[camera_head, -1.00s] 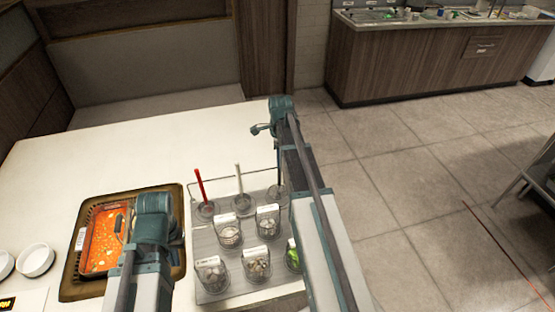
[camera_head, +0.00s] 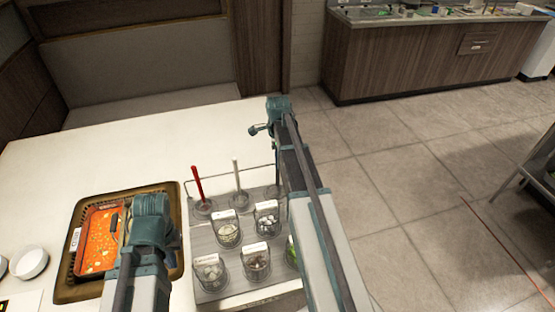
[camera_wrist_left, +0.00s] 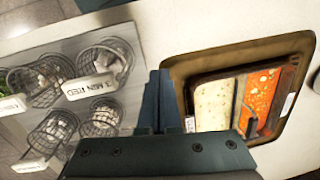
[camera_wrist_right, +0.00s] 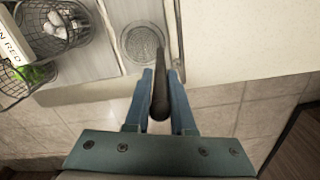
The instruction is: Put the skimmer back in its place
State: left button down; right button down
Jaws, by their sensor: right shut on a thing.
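The skimmer, with a dark handle (camera_wrist_right: 158,90), is held in my right gripper (camera_wrist_right: 160,75), which is shut on the handle. Below it, in the right wrist view, a grey speckled disc (camera_wrist_right: 142,45) shows inside a round well of the grey tray (camera_wrist_right: 90,62). I cannot tell how far the skimmer's head is down in the well. In the head view my right gripper (camera_head: 263,127) is above the tray's back right corner, and my arm hides part of it. My left gripper (camera_head: 150,205) is shut and empty over the dark-rimmed hotpot (camera_head: 76,200).
A red handle (camera_head: 198,182) and a white handle (camera_head: 236,175) stand upright in two other wells. Several wire baskets with food, such as one basket (camera_head: 228,232), stand in front. A white bowl (camera_head: 30,263) is at the left. The back of the table is clear.

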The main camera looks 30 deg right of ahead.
jog(key=shift+f, duration=0.15)
grip_release()
dwell(0.7)
dwell(0.4)
jog(key=shift+r+p, duration=1.4)
jog(key=shift+r, duration=0.1)
notch_tip(320, 180, up, 8)
jog(key=p, duration=0.8)
jog(key=shift+r, duration=0.1)
